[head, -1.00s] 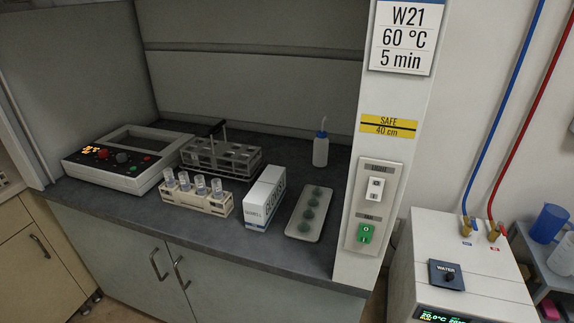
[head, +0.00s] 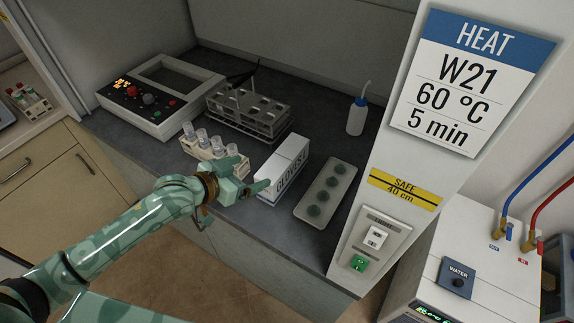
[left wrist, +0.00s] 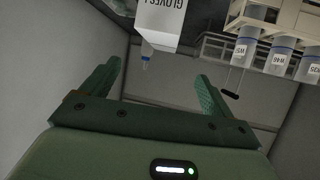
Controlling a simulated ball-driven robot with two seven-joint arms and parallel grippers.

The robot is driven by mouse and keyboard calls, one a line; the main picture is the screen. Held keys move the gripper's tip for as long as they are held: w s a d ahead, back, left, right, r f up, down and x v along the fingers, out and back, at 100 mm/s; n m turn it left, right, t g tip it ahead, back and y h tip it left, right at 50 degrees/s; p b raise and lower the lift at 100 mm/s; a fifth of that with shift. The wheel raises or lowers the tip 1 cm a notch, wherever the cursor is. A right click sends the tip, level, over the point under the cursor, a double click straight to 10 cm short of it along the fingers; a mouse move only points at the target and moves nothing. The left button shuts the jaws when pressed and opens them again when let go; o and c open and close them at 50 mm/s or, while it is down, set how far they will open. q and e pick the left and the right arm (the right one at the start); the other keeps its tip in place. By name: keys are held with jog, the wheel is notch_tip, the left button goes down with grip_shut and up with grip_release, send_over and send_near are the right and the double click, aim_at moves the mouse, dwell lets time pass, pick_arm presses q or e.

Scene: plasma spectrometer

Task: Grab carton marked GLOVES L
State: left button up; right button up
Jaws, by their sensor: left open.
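The white carton marked GLOVES L (head: 284,168) stands on the dark bench of the hood, between the vial rack and the tray. In the left wrist view the carton (left wrist: 160,22) shows upside down at the top, beyond the fingertips. My left gripper (head: 249,176) is open, just in front of the carton's near left side. Its two green fingers (left wrist: 155,82) are spread with nothing between them in the wrist view. In the head view a fingertip overlaps the carton's lower left edge; I cannot tell whether it touches. My right gripper is not in view.
A wooden rack of vials (head: 206,145) stands close left of the carton, partly behind my gripper. A metal rack (head: 248,112) is behind it. A tray with green items (head: 325,194) lies close right. A wash bottle (head: 358,115) and a control box (head: 160,95) stand further back.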

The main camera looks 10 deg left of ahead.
pick_arm(q)
jog(key=b, duration=0.1)
send_near(281, 159)
jog(key=x, duration=0.3)
jog(key=shift+s+f, duration=0.1)
jog(key=shift+s, duration=0.05)
jog(key=b+x, duration=0.1)
jog(key=x, duration=0.5)
jog(key=shift+b, duration=0.4)
jog(key=c, duration=1.8)
